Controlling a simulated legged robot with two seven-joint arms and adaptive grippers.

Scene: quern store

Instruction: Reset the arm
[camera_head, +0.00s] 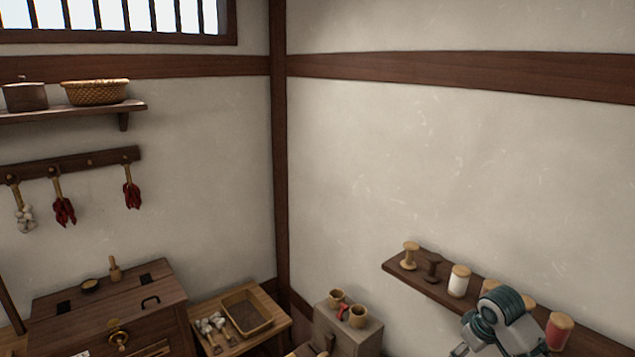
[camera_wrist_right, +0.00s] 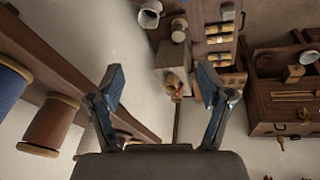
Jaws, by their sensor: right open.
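My right gripper (camera_wrist_right: 162,74) is open in the right wrist view, with two blue-grey fingers spread apart and nothing between them. In the head view a grey and teal part of my right arm (camera_head: 497,322) shows at the lower right, in front of the spool shelf; its fingers cannot be made out there. My left gripper is not in view.
A wall shelf (camera_head: 425,280) at the lower right bears several spools, including a white one (camera_head: 459,281) and a red one (camera_head: 558,331), close to my arm. A wooden chest (camera_head: 60,305), a shallow tray (camera_head: 268,325) and a block with cups (camera_head: 360,340) stand left.

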